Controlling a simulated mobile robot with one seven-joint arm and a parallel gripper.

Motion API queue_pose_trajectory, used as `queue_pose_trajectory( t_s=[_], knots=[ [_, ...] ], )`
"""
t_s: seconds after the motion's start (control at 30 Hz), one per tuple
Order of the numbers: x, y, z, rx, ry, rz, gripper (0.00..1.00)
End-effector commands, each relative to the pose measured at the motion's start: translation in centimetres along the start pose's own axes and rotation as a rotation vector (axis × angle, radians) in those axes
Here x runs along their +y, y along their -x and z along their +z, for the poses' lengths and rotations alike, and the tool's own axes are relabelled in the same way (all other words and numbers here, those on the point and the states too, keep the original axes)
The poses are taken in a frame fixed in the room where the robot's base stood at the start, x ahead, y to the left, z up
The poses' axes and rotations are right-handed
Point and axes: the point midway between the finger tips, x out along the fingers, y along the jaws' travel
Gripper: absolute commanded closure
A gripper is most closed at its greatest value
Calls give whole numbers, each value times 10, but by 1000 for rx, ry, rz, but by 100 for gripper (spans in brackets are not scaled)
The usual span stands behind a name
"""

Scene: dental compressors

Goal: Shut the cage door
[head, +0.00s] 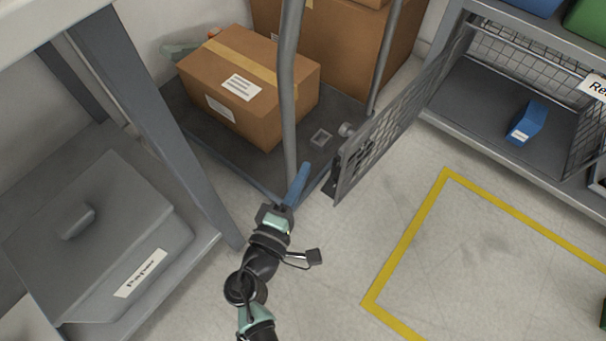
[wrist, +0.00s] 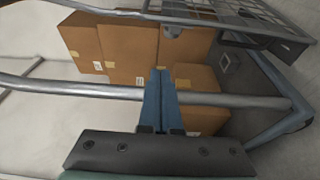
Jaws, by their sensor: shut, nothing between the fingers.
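The cage door (head: 392,118) is a grey wire-mesh panel in a frame. It stands open, swung out from the cage (head: 480,110) at the right, with its free edge near the trolley's front corner. In the wrist view the mesh door (wrist: 235,18) shows at the top right. My gripper (head: 303,172) has blue fingers, shut and empty. It is left of the door's free edge, apart from it, close to a grey trolley post. In the wrist view the fingers (wrist: 160,75) cross in front of that post. The door's hinge side is only partly clear.
A trolley (head: 190,110) with cardboard boxes (head: 250,85) and upright posts (head: 288,90) stands beside the door. A blue item (head: 526,122) lies inside the cage. A grey bin (head: 95,235) is at left. Floor within the yellow line (head: 405,240) is mostly clear.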

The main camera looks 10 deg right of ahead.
Motion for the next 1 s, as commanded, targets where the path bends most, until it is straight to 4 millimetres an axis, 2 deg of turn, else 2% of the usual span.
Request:
queue_pose_trajectory(
  t_s=[0.1,0.37,0.63,1.0],
  knots=[
    [-3,-28,1,-4,-4,4,100],
    [-3,-75,2,-3,-2,1,100],
    [-2,-60,33,-2,0,-1,100],
    [0,-58,38,0,-1,0,100]
  ],
)
